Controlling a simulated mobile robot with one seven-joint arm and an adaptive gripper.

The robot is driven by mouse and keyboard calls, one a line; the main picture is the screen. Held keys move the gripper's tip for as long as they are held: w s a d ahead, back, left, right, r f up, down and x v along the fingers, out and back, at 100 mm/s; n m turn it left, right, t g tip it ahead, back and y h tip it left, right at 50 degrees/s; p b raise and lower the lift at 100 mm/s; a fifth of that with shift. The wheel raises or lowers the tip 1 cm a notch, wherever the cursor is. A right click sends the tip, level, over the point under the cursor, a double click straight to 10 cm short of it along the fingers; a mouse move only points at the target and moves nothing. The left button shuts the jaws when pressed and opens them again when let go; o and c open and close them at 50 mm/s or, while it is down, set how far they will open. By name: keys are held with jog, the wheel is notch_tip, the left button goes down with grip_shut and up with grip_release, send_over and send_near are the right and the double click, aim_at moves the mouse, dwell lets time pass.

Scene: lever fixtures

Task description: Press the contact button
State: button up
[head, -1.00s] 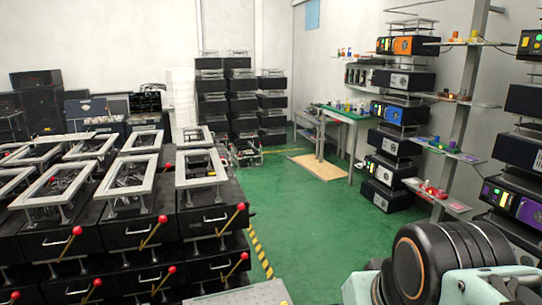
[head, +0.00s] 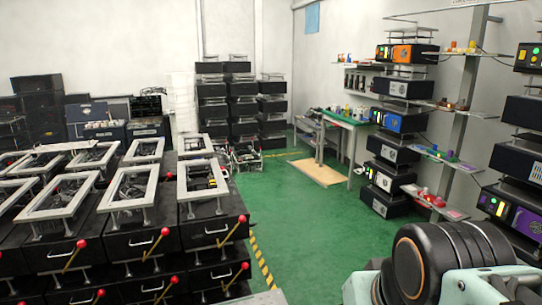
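No single part can be clearly told as the contact button. Small lit coloured buttons show on several black boxes on the right, such as the orange-fronted box (head: 410,54), the blue-fronted box (head: 388,120) and the purple-fronted box (head: 512,213). They are small and far off. On the left stand black lever fixtures (head: 140,242) with pale frames on top and red-knobbed levers (head: 236,228) on their fronts. My gripper is not in view; only a part of my arm shows at the lower right, touching nothing visible.
Green floor (head: 300,220) is open between the fixtures and the right-hand shelves. A yellow-black stripe (head: 262,262) runs beside the fixtures. A green-topped table (head: 342,118) stands at the back right. Stacked black boxes (head: 228,100) stand at the back wall.

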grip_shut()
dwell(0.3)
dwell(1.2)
